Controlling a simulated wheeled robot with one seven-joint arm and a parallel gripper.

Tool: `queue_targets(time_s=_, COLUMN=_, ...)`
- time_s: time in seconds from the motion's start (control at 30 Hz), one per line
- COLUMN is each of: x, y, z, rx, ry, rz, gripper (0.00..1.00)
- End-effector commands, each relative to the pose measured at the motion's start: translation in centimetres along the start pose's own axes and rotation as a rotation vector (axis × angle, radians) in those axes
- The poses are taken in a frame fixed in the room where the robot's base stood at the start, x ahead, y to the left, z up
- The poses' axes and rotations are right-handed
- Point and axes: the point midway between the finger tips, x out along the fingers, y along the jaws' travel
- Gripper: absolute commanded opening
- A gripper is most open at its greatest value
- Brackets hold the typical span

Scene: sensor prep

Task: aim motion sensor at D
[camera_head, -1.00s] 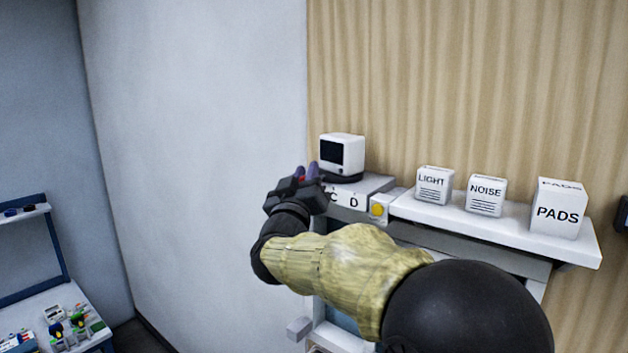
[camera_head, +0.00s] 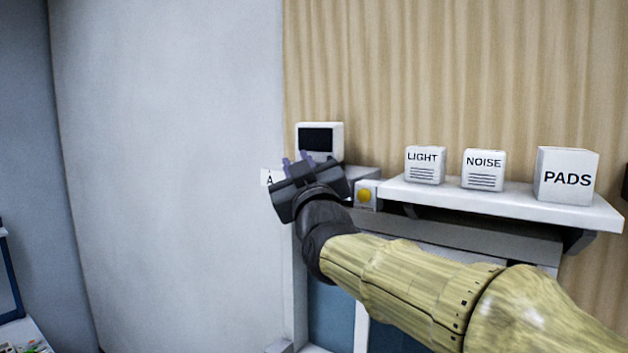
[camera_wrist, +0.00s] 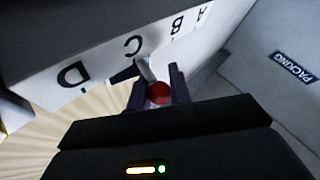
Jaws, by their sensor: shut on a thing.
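The motion sensor (camera_head: 322,138), a white box with a dark square face, sits on a grey stand (camera_head: 362,176) at the wall shelf's left end. Its dark face points toward the head camera. In the head view, my gripper (camera_head: 298,162) is in front of the stand, hiding most of its lettered edge; only A (camera_head: 269,180) shows. In the wrist view, the edge carries D (camera_wrist: 72,75), C (camera_wrist: 132,46), B and A. My gripper's purple fingers are shut on a small red-tipped handle (camera_wrist: 160,91), close to C. The sensor is outside the wrist view.
LIGHT (camera_head: 425,165), NOISE (camera_head: 484,170) and PADS (camera_head: 567,175) boxes stand on the white shelf (camera_head: 470,199). A PACKING label (camera_wrist: 292,68) shows in the wrist view. Open space lies left of the stand.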

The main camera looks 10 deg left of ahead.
Motion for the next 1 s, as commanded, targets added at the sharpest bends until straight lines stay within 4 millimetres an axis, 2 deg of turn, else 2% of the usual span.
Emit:
queue_targets(time_s=0.03, x=-0.14, y=-0.48, z=0.53, rx=0.004, ry=-0.005, rz=-0.014, gripper=0.0)
queue_targets(time_s=0.2, x=-0.17, y=-0.9, z=0.2, rx=0.012, ry=0.003, rz=-0.035, gripper=0.0)
queue_targets(time_s=0.53, x=-0.15, y=-0.98, z=0.14, rx=0.013, ry=0.002, rz=-0.039, gripper=0.0)
queue_targets(time_s=0.57, x=-0.15, y=-0.98, z=0.15, rx=0.013, ry=0.002, rz=-0.039, gripper=0.22)
queue_targets(time_s=0.67, x=-0.14, y=-0.88, z=0.11, rx=0.013, ry=0.003, rz=-0.037, gripper=0.41)
queue_targets(time_s=1.0, x=-0.23, y=-0.71, z=-0.07, rx=0.012, ry=0.009, rz=-0.033, gripper=0.42)
